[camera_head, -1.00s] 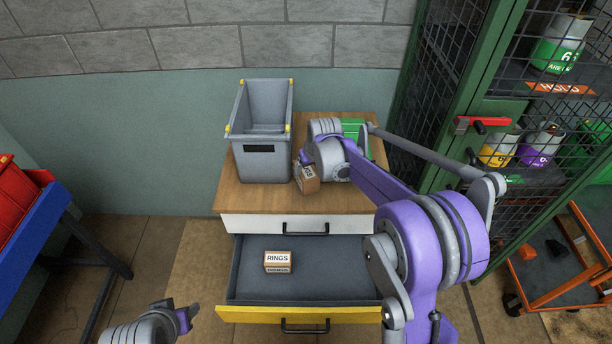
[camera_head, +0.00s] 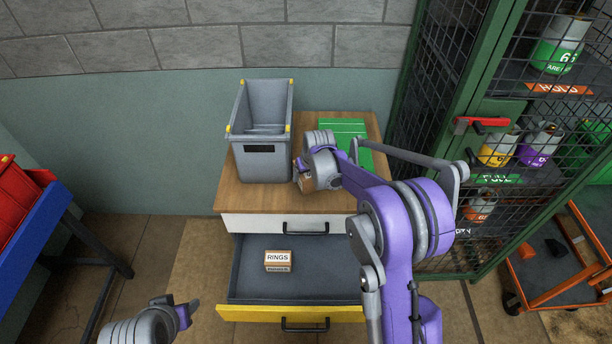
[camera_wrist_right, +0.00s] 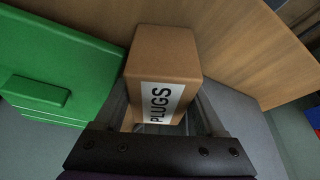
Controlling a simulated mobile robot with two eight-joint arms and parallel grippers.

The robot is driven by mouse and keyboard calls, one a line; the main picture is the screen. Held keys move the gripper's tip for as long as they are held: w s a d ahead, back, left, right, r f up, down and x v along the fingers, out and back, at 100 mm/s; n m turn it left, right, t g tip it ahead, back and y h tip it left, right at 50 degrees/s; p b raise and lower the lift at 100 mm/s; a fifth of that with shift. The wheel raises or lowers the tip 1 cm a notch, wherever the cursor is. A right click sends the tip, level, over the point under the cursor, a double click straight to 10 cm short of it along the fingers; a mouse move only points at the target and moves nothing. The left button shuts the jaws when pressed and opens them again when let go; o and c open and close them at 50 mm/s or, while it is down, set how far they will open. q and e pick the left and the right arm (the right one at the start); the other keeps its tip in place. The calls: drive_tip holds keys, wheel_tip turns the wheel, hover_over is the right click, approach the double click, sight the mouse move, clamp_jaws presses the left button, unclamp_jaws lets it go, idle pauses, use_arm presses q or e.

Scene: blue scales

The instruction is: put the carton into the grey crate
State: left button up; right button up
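The carton (camera_head: 305,183), a small brown box, is on or just above the wooden cabinet top, right beside the crate, mostly hidden by my right gripper. In the right wrist view the carton (camera_wrist_right: 163,75) shows a white PLUGS label and lies between my right gripper's fingers (camera_wrist_right: 163,112). I cannot tell whether they press on it. The grey crate (camera_head: 263,165) stands upright on the cabinet top, left of my right gripper (camera_head: 303,176); its visible inside looks empty. My left gripper (camera_head: 188,311) is low at the left, away from everything; its fingers are too unclear to read.
A green case (camera_head: 345,130) lies on the cabinet top (camera_head: 245,198) behind my right arm. Below, an open drawer (camera_head: 325,262) holds a RINGS box (camera_head: 278,261). A green mesh cage (camera_head: 425,120) stands close on the right; red bins (camera_head: 18,195) are at the left.

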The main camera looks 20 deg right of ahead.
clamp_jaws()
drive_tip(key=shift+r, duration=0.1)
